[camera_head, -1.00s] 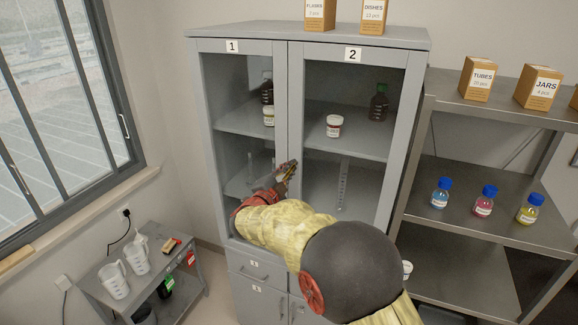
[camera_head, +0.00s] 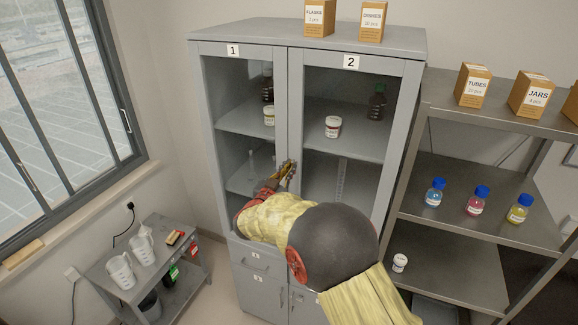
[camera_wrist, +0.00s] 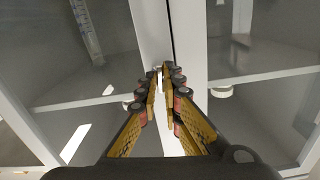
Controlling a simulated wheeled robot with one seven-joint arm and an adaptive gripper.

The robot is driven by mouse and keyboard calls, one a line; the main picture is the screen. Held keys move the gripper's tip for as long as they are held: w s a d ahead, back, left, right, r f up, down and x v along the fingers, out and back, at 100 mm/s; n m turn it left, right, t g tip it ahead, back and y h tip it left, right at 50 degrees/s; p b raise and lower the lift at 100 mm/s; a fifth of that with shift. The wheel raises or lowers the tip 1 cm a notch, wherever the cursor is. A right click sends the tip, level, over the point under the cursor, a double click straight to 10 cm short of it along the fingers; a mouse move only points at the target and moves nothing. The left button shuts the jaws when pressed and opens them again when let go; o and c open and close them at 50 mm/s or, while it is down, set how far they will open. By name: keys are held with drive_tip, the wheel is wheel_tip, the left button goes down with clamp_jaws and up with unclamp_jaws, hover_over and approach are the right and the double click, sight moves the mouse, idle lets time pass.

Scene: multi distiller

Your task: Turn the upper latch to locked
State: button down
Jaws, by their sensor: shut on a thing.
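The grey cabinet (camera_head: 308,35) has two glazed doors, labelled 1 (camera_head: 233,50) and 2 (camera_head: 352,62), and both look closed. My gripper (camera_head: 287,169) is at the seam between the doors, at about mid-height of the glass. In the wrist view my gripper (camera_wrist: 160,76) has its yellow fingers converging at the seam. The fingertips are closed on the small pale upper latch (camera_wrist: 160,71). The fingers hide most of it, so its exact angle cannot be told. In the head view the latch is hidden behind the gripper.
Jars and bottles stand behind the glass. Boxes (camera_head: 371,20) stand on top of the cabinet. A metal shelf (camera_head: 470,142) with coloured bottles adjoins on the right. A low cart (camera_head: 108,298) with white jugs stands at left under the window.

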drive_tip(key=shift+n+p, duration=0.3)
drive_tip(key=shift+n, duration=0.3)
drive_tip(key=shift+f, duration=0.1)
drive_tip(key=c, duration=2)
unclamp_jaws()
drive_tip(key=shift+o, duration=0.2)
drive_tip(key=shift+s, duration=0.1)
drive_tip(key=v, duration=1.2)
